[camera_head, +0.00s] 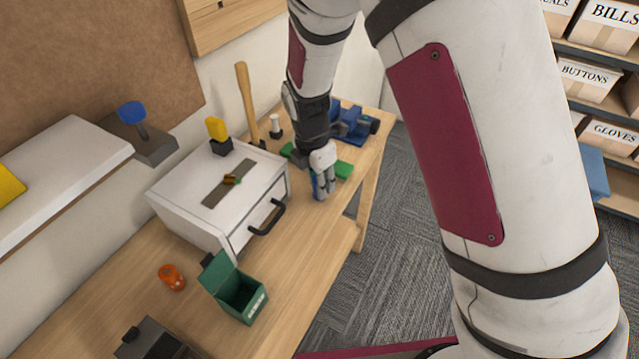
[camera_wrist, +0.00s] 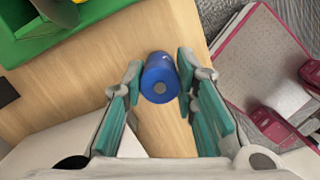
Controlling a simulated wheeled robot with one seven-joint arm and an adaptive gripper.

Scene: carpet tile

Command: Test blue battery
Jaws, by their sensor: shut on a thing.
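The blue battery (camera_wrist: 158,72) shows in the wrist view as a blue cylinder with a grey round end, between the two teal-padded fingers of my gripper (camera_wrist: 160,78). The fingers are shut on its sides. In the head view my gripper (camera_head: 323,182) is low over the bench near its right edge, and a sliver of blue (camera_head: 315,186) shows beside the fingers. I cannot tell whether the battery touches the bench. A green object (camera_head: 343,170) lies just behind the gripper and shows at the top left of the wrist view (camera_wrist: 28,48), partly cut off.
A white drawer cabinet (camera_head: 180,196) with a black handle stands left of the gripper. A green open bin (camera_head: 242,297) and an orange object (camera_head: 172,277) stand nearer. The bench front (camera_head: 300,245) is clear.

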